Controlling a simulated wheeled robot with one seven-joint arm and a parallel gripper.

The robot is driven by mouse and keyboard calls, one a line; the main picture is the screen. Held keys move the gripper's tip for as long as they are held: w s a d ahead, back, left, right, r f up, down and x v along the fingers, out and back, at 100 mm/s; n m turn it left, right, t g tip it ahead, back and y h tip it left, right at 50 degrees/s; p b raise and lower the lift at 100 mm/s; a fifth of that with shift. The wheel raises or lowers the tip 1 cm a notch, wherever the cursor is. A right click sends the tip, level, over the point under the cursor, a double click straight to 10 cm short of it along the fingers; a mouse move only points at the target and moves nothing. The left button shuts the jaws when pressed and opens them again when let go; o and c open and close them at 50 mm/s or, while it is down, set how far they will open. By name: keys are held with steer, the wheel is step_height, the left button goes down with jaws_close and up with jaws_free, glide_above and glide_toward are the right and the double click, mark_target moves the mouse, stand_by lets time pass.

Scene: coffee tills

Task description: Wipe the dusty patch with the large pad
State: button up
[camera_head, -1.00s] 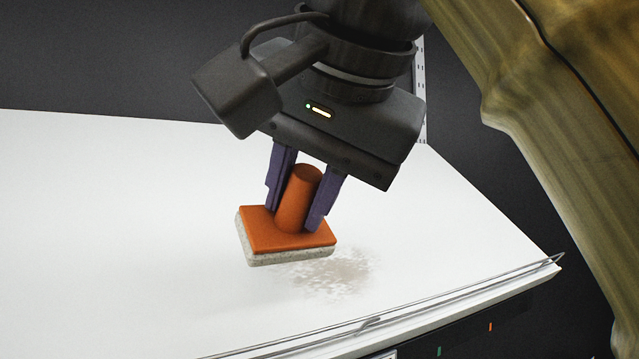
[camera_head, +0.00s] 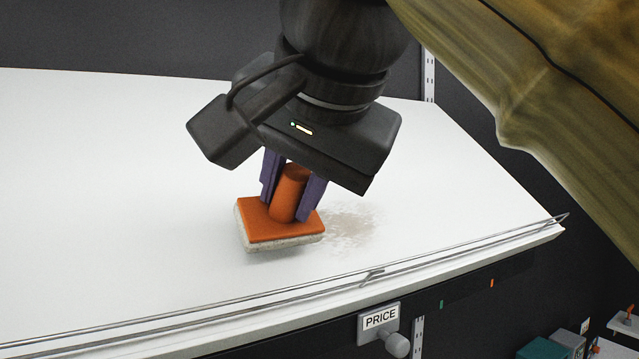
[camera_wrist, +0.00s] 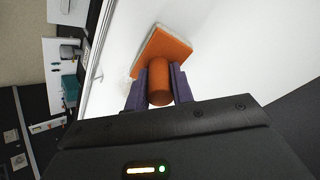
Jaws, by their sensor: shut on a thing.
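The large pad (camera_head: 268,222) has an orange top plate, an orange round handle and a pale speckled underside. My gripper (camera_head: 290,190) is shut on its handle with purple fingers on both sides; the grip also shows in the wrist view (camera_wrist: 159,85). The pad is slightly tilted at the white shelf surface; whether it touches is hard to tell. The dusty patch (camera_head: 352,228) is a faint brownish smear just right of the pad. Its left part may be hidden behind the pad and fingers.
The white shelf (camera_head: 120,200) is clear to the left and back. A thin wire rail (camera_head: 440,252) runs along the front edge, with a PRICE tag (camera_head: 380,317) below it. A slotted upright (camera_head: 429,75) stands at the back. Items lie on lower shelves at bottom right.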

mark_target(318, 220)
steer(key=shift+b+x, duration=0.5)
steer(key=shift+x, duration=0.5)
stand_by(0.5)
steer(key=shift+s, duration=0.1)
steer(key=shift+w+d, duration=0.4)
steer(key=shift+d, duration=0.3)
steer(key=shift+w+d, duration=0.4)
steer(key=shift+d, duration=0.35)
steer(key=shift+w+d+f, duration=0.1)
steer(key=shift+w+d, duration=0.35)
steer(key=shift+d, duration=0.25)
steer(key=shift+w+d, duration=0.5)
steer(key=shift+d, duration=0.2)
steer(key=shift+d, duration=0.1)
steer(key=shift+w+d+p, duration=0.25)
steer(key=shift+w+d, duration=0.15)
steer(key=shift+d, duration=0.25)
steer(key=shift+w+d+p, duration=0.25)
steer(key=shift+w+d, duration=0.2)
steer(key=shift+d, duration=0.25)
